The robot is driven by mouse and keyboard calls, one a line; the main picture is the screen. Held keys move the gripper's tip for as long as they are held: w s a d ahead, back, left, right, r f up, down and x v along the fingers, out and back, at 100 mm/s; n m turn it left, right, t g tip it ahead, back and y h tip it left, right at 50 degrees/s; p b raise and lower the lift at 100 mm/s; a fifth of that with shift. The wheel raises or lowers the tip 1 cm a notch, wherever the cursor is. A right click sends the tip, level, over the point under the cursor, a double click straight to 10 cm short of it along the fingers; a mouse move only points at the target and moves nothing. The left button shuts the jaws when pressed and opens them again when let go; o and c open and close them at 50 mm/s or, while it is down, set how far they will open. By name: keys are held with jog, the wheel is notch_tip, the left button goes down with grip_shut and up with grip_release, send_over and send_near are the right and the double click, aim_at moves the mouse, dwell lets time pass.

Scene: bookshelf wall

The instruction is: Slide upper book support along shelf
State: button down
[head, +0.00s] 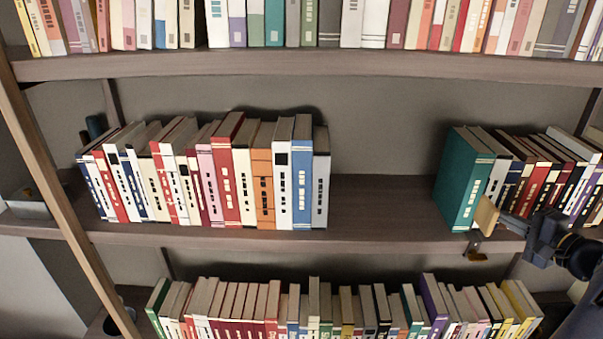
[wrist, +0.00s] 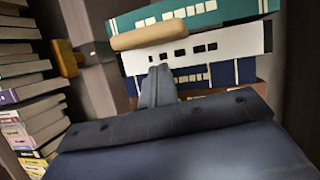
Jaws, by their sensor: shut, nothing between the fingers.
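A tan, bar-like piece (head: 486,215), seemingly the upper book support, stands upright in front of the teal book (head: 466,195) at the left end of the right-hand book row. In the wrist view the tan piece (wrist: 155,35) lies across the teal and white spines, just beyond my fingertips. My gripper (head: 504,218) is to its right in the head view, with fingers (wrist: 158,75) together and empty. I cannot tell whether the tips touch the tan piece. A second, brass-coloured piece (head: 475,251) sits lower, at the shelf's front edge; it also shows in the wrist view (wrist: 66,58).
The middle shelf (head: 385,205) is bare between the left book row (head: 235,180) and the teal book. Full book rows stand on the shelf above (head: 300,65) and on the one below (head: 330,315). A slanted post (head: 65,190) stands at the left.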

aim_at(480, 221)
jog(key=shift+a+b, duration=2)
jog(key=shift+a, duration=1.55)
jog(key=a+b, duration=0.3)
jog(key=a, duration=0.4)
jog(key=a+b, duration=0.3)
jog(key=a, duration=0.4)
